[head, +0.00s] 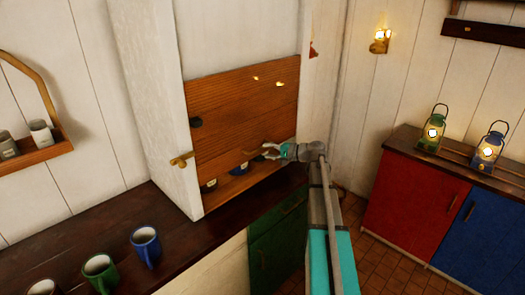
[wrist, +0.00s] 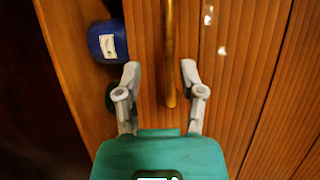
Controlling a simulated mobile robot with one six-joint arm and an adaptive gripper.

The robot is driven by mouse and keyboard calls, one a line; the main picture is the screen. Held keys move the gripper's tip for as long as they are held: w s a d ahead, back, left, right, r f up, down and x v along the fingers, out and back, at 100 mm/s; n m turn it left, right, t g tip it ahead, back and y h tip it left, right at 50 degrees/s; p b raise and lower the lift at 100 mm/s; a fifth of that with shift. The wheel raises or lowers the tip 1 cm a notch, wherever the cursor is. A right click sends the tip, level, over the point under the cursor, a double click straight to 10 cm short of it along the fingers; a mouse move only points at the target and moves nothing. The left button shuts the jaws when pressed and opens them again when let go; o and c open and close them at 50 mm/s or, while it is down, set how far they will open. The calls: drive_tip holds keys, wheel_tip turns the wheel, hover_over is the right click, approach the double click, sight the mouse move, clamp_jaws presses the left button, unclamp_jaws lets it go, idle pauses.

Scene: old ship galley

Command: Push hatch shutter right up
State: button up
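The hatch shutter (head: 245,105) is a brown wooden panel in a white-framed opening. It also fills much of the wrist view (wrist: 245,70). A gap shows along its lower edge, with labelled containers behind. A brass bar handle (wrist: 169,50) runs along the shutter in the wrist view. My gripper (head: 268,150) is at the lower right part of the shutter. In the wrist view my gripper (wrist: 160,70) is open, with one finger on each side of the handle's line. Whether either finger touches the handle or shutter cannot be told.
A blue container (wrist: 107,41) with a white label sits beside the shutter's edge. Green (head: 100,272) and blue (head: 146,246) mugs stand on the dark counter (head: 190,240). A brass latch (head: 181,160) is on the white post. Lanterns (head: 433,128) stand on the right cabinet.

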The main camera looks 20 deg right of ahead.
drive_tip(key=p+v, duration=0.2)
drive_tip(key=v, duration=0.8)
drive_tip(key=s+a+f+n+g+b, duration=0.1)
drive_tip(key=s+a+f+g+b, duration=0.1)
drive_tip(key=a+f+b, duration=0.3)
drive_tip(key=shift+s+a+f+n+g+h, duration=0.3)
drive_tip(key=shift+a+f+g, duration=0.2)
drive_tip(key=shift+a+f, duration=1.1)
drive_tip(key=shift+d+f, duration=0.1)
drive_tip(key=shift+f, duration=0.05)
drive_tip(key=s+a+f+n+g+h+p, duration=0.1)
drive_tip(key=s+a+f+n+g+h, duration=0.15)
drive_tip(key=a, duration=0.55)
drive_tip(key=s+a+f+n+g+h, duration=0.15)
drive_tip(key=s+a+f+g, duration=0.25)
drive_tip(key=a, duration=0.4)
drive_tip(key=s+a+f+n+g+h+p, duration=0.1)
drive_tip(key=s+a+f+n+g+h, duration=0.1)
drive_tip(key=s+a+n+h, duration=0.2)
drive_tip(key=shift+s+a+f+n+h, duration=0.3)
drive_tip(key=shift+s+a+h, duration=0.9)
drive_tip(key=shift+s+a, duration=1.35)
drive_tip(key=shift+s+d, duration=0.35)
drive_tip(key=shift+d, duration=0.1)
